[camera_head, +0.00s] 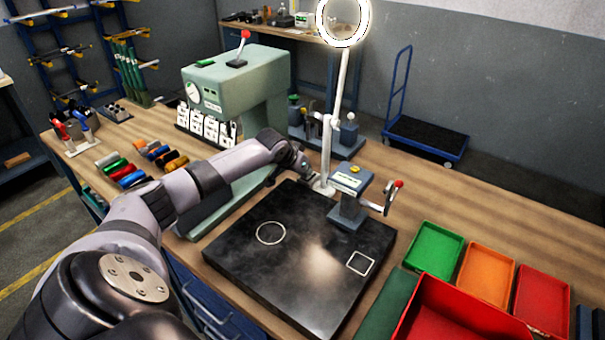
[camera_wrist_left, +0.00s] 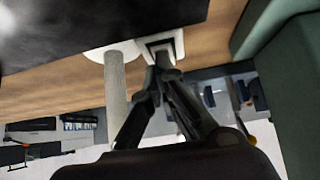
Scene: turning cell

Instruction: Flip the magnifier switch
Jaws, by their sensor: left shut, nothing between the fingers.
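The magnifier has a brightly glowing white ring (camera_head: 343,22) on a tall white post (camera_head: 328,150) with a round base (camera_head: 323,186). In the left wrist view the post (camera_wrist_left: 115,88) rises beside my fingers. A small switch (camera_wrist_left: 161,45) with a dark centre in a white frame sits next to the base. My left gripper (camera_head: 303,167) is shut and empty, just left of the post. In the wrist view its fingertips (camera_wrist_left: 165,62) are at the switch; contact and lever position cannot be made out. The gripper hides the switch in the head view. My right gripper is out of view.
A black plate (camera_head: 300,245) lies in front of the post, with a grey-blue clamp device (camera_head: 350,195) at its back corner. A green press (camera_head: 235,85) stands at left. Green (camera_head: 434,248), orange (camera_head: 486,275) and red trays are at right.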

